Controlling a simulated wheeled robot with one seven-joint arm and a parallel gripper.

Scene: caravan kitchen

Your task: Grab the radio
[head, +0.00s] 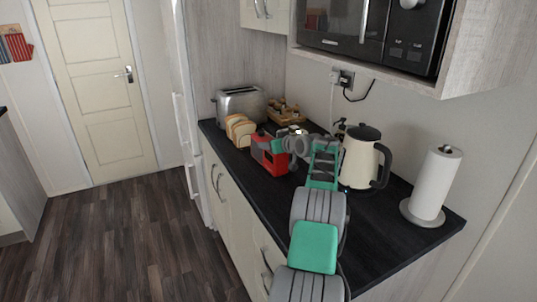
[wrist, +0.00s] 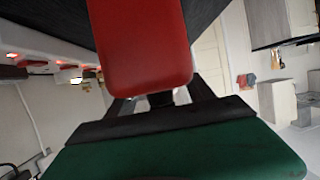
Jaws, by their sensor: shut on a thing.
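The radio (head: 270,160) is a red box on the dark counter in the head view, between the bread and the kettle. In the wrist view its red side (wrist: 140,45) fills the top middle, right at the jaws. My gripper (wrist: 160,98) is shut on the radio. In the head view my arm reaches in from the front, and its wrist hides the radio's right part. I cannot tell whether the radio touches the counter or is just above it.
Sliced bread (head: 239,129) and a toaster (head: 240,103) stand behind the radio. A cream kettle (head: 361,157) stands close to the right of my arm. A paper towel roll (head: 436,184) is near the right end. A microwave (head: 375,30) hangs above the counter (head: 235,155).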

